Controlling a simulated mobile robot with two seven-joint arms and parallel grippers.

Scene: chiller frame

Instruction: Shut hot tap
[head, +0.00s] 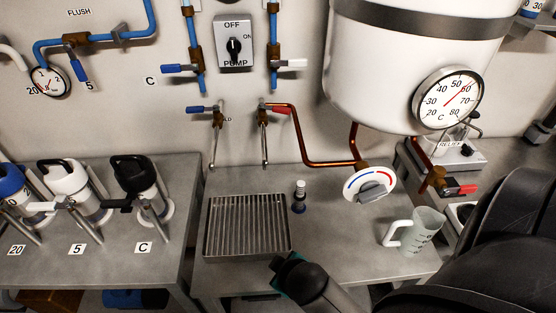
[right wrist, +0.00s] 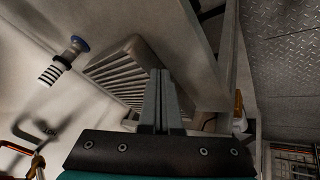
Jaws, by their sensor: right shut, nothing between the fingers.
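The hot tap (head: 264,109) is on the back wall in the head view, left of the big white tank. Its red lever (head: 281,111) points right, beside a copper pipe, and its thin spout hangs down. My right gripper (head: 281,268) is in front of the drip tray, well below and nearer than the tap, touching nothing that I can see. Its fingers are hidden in the head view. The right wrist view shows them together and empty (right wrist: 159,90). I cannot identify the tap there. My left gripper is not in view.
A blue-levered tap (head: 215,109) is left of the hot tap. Below are the slatted drip tray (head: 207,240) and a small dark bottle (head: 299,197). A round dial (head: 370,184) and a jug (head: 424,232) are at right.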

